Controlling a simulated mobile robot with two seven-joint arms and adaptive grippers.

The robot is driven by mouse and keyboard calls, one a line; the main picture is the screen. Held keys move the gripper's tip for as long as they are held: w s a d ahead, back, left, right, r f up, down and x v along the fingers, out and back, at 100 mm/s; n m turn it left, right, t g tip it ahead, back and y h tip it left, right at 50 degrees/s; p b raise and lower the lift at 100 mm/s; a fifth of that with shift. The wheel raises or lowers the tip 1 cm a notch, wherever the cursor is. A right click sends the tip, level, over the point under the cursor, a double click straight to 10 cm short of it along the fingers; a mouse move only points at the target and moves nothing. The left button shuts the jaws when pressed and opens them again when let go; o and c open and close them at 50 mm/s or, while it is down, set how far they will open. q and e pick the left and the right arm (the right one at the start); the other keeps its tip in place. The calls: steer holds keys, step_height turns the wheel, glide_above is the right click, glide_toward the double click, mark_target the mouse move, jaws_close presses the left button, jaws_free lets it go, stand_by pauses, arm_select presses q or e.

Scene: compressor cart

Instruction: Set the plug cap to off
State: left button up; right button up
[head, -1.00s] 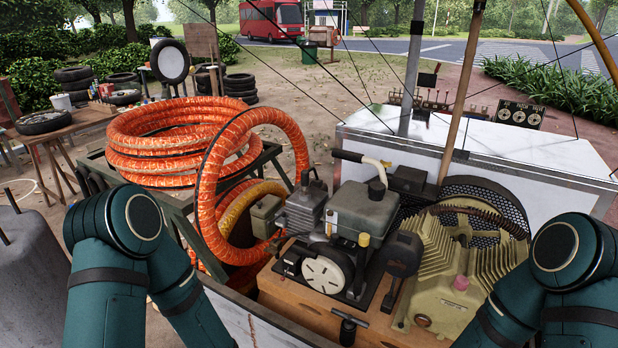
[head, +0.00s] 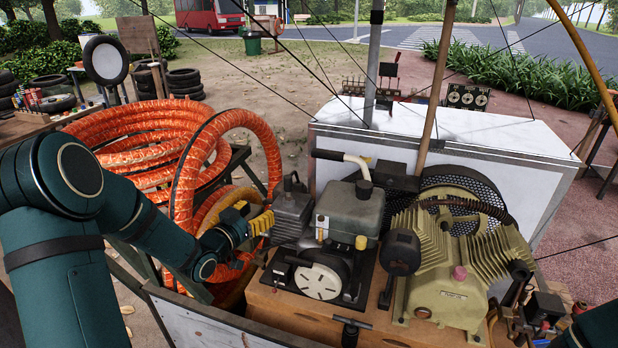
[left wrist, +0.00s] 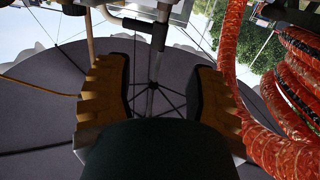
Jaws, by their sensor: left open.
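The small engine (head: 352,213) sits on a wooden base on the cart, with a finned grey cylinder (head: 292,216) at its left end. A small dark piece (head: 291,182) stands up on top of the cylinder; it may be the plug cap, but its setting is too small to tell. My left gripper (head: 262,222), with yellow fingers, is just left of the cylinder and hides the box seen there before. In the left wrist view the gripper (left wrist: 160,82) is open, with nothing held between its fingers. My right gripper is out of view.
Orange hose coils (head: 140,150) stand left of the engine, close to my left arm. A tan compressor (head: 450,255) is at the right, and a white box (head: 470,135) stands behind. Thin dark lines and poles cross above the cart.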

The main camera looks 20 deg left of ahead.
mark_target(286, 182)
arm_select(q)
steer(key=shift+m+h, duration=0.3)
steer(key=w, duration=0.4)
steer(key=w+d+r, duration=0.1)
steer(key=w, duration=0.4)
steer(key=w+d, duration=0.1)
steer(key=w, duration=0.4)
steer(key=shift+d+r+p, duration=0.15)
steer(key=shift+r+p, duration=0.05)
steer(key=shift+p, duration=0.15)
jaws_close()
